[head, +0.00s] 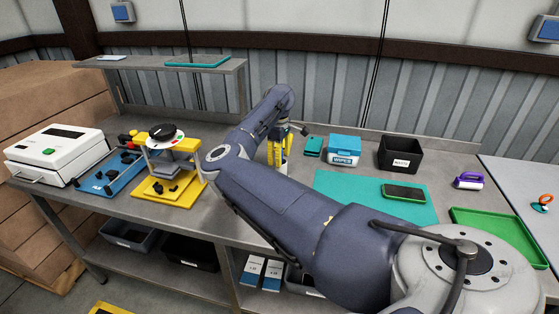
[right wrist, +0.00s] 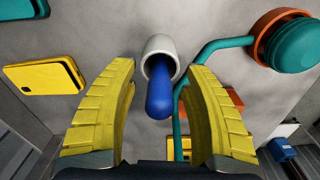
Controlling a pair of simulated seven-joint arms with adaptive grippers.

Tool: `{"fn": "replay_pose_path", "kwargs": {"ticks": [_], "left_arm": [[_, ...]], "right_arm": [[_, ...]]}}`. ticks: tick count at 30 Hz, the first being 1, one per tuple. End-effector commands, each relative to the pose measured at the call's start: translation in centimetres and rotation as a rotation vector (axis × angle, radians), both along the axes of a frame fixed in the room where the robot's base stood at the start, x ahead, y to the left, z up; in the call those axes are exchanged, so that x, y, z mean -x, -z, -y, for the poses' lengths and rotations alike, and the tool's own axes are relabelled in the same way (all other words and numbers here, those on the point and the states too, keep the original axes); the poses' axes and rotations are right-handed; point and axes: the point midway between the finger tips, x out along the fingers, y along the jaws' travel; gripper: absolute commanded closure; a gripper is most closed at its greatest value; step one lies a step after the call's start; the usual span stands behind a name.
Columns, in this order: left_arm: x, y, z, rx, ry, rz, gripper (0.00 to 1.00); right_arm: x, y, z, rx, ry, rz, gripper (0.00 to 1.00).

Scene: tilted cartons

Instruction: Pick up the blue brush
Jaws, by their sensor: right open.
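The blue brush shows in the right wrist view as a rounded blue handle (right wrist: 160,93) pointing towards the camera out of a pale round cup (right wrist: 160,47). Its lower part inside the cup is hidden. My right gripper (right wrist: 160,68) is open, with one yellow finger on each side of the handle. I see no clear contact between the fingers and the handle. In the head view my right gripper (head: 278,164) points down over the bench, and I cannot make out the brush there. My left gripper is not in view.
A teal cord runs close to the cup's right, up to an orange and teal round thing (right wrist: 290,42). A yellow phone-like thing (right wrist: 45,77) lies left. In the head view, a yellow fixture (head: 165,165) stands left of the gripper and a blue-and-white box (head: 344,150) right.

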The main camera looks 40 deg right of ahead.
Motion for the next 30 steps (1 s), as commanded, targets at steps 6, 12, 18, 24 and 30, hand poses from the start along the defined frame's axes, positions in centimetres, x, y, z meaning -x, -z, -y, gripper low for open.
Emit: {"fn": "replay_pose_path", "kwargs": {"ticks": [6,12,18,24,30], "left_arm": [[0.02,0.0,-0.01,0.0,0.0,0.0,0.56],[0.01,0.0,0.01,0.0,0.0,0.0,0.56],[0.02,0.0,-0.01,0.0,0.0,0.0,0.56],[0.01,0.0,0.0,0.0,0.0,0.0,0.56],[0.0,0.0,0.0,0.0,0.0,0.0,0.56]], "right_arm": [[0.0,0.14,0.02,0.0,0.0,0.0,0.51],[0.0,0.13,0.02,0.0,0.0,0.0,0.64],[0.01,0.12,0.03,0.0,0.0,0.0,0.87],[0.01,0.12,0.03,0.0,0.0,0.0,1.0],[0.01,0.11,0.03,0.0,0.0,0.0,1.0]]}}
